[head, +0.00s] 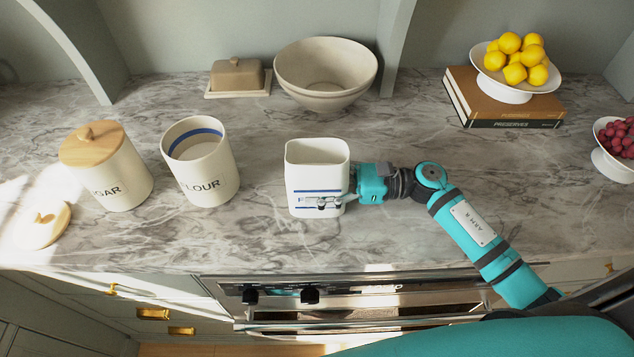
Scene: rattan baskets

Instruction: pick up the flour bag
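A white, box-shaped, open-topped container with blue stripes (317,156), which looks like the flour bag, stands upright at the middle of the marble counter. I cannot read its lettering. My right gripper (322,203) reaches in from the right, with its fingers across the lower front of this container. Any finger behind it is hidden, so I cannot tell whether the gripper is closed on it. A round cream canister marked FLOUR (206,170) stands open to the left, apart from the gripper. My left gripper is not in view.
A lidded sugar canister (115,180) and a loose wooden-topped lid (42,224) are at the left. A butter dish (237,77) and bowl (325,70) stand behind. Books (490,102) with a lemon dish and a raspberry bowl (612,164) are at the right.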

